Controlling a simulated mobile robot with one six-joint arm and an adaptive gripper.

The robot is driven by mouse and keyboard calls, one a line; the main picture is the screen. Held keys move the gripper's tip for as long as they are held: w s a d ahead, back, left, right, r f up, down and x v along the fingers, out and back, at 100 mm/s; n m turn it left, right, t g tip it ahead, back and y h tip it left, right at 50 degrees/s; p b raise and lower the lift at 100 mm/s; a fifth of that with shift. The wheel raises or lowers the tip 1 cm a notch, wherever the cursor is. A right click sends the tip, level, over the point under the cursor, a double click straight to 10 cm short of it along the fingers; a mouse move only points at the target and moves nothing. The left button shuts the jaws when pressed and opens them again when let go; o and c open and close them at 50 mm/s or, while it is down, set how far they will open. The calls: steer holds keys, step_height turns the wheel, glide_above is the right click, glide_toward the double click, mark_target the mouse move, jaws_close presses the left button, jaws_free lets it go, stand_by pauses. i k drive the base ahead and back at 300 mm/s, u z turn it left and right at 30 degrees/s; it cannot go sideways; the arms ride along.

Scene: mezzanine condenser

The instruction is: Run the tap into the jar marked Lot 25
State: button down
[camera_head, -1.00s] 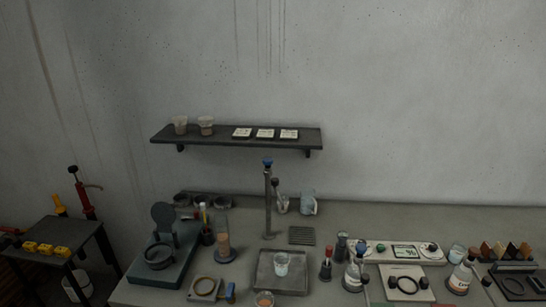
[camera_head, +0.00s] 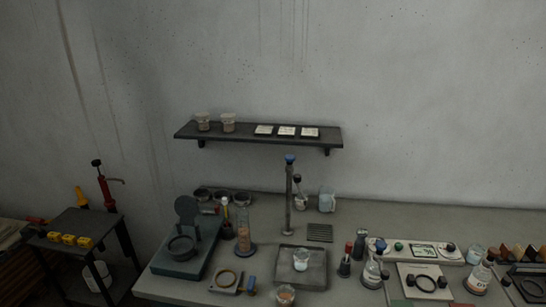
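The tap looks like the tall grey metal post (camera_head: 289,200) with a blue top, standing at the back of the bench. A dark-topped part sits beside its upper end. A small clear jar with pale contents (camera_head: 301,262) stands upright in a square grey tray (camera_head: 318,282) in front of the post. Two jars, a left one (camera_head: 203,122) and a right one (camera_head: 228,123), stand on the wall shelf. A jar with brown contents (camera_head: 285,296) is at the front edge of the picture. I cannot read Lot 25 on any jar. My gripper is not in view.
The bench (camera_head: 400,213) is crowded: a green-grey device (camera_head: 176,260) at left, a tall cylinder (camera_head: 243,235), flasks (camera_head: 372,272) and an instrument panel (camera_head: 423,252) at right. A dark side table (camera_head: 75,225) holds yellow blocks. The wall shelf (camera_head: 260,134) overhangs the bench.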

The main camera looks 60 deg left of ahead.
mark_target(289, 159)
steer(key=u, duration=0.05)
steer(key=k, duration=0.95)
steer(key=u, duration=1.65)
steer(key=i, duration=1)
